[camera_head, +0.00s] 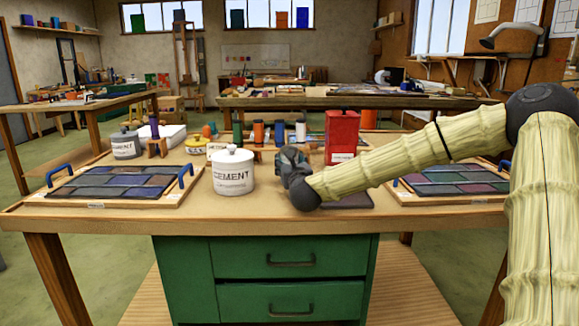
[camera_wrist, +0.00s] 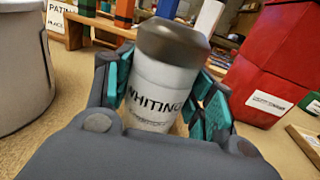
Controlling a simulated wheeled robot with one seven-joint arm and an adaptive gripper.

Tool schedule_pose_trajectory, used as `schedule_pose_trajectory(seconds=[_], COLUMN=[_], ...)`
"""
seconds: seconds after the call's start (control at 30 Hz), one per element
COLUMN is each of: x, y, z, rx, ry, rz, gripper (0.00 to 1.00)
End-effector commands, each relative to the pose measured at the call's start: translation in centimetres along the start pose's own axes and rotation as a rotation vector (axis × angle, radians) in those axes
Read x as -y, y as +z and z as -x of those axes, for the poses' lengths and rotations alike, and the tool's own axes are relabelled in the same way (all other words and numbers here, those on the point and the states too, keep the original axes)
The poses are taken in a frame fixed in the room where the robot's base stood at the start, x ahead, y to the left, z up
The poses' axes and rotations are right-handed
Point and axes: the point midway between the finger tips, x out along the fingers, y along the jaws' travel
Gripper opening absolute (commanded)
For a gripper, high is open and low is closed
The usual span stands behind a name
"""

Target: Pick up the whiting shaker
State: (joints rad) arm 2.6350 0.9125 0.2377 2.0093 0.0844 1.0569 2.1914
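The whiting shaker (camera_wrist: 155,95) is a pale cylinder with a dark grey-brown cap and the word WHITING on its front, in the middle of the wrist view. It leans to the right in that picture. My gripper (camera_wrist: 168,90) is around it, with a teal-padded finger on each side. A narrow gap seems to show by the right finger, so the fingers look open. The palm hides the shaker's base. In the head view my gripper (camera_head: 293,165) is low over the workbench (camera_head: 270,208), and the shaker cannot be made out there.
A white cement pot (camera_head: 233,172) stands close left of my gripper. A red can (camera_head: 342,135) stands close behind and to the right. Leaded panels on blue-handled trays lie left (camera_head: 117,183) and right (camera_head: 455,180). Several small bottles stand behind.

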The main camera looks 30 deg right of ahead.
Motion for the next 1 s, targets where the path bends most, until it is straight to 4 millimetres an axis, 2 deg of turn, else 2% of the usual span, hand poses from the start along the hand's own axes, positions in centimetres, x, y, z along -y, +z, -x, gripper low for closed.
schedule_pose_trajectory(seconds=[0.03,0.13,0.17,0.47,0.8,1.0], x=[0.0,0.0,0.0,0.0,0.0,-0.5], y=[0.0,0.0,0.0,0.3,3.9,4.0], z=[0.0,0.0,0.0,0.0,0.0,3.2], rx=[0.000,0.000,0.000,0.002,0.003,0.000], ry=[0.000,0.000,0.000,0.000,0.000,0.001], rz=[0.000,0.000,0.000,-0.001,-0.003,-0.004], gripper=[0.38,0.20,0.18,0.18,0.18,0.18])
